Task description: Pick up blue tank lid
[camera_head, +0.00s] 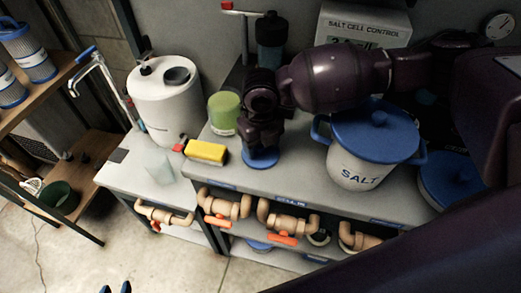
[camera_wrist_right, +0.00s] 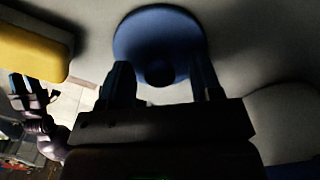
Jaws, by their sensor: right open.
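The blue tank lid (camera_head: 260,158) is a small round disc lying flat on the grey bench, below my right gripper. In the right wrist view the lid (camera_wrist_right: 135,37) shows its dark round knob between and beyond the fingertips. My right gripper (camera_head: 261,143) points down over the lid; in the right wrist view its fingers (camera_wrist_right: 162,78) are apart, on either side of the knob. Whether they touch the lid cannot be told. The white tank (camera_head: 160,105) stands left, with a dark round opening on top.
A yellow sponge (camera_head: 206,152) and a green jar (camera_head: 224,113) are close left of my right gripper. The white SALT pot (camera_head: 357,172) with a blue lid stands close right. Pipes with orange valves (camera_head: 283,238) run below the bench edge.

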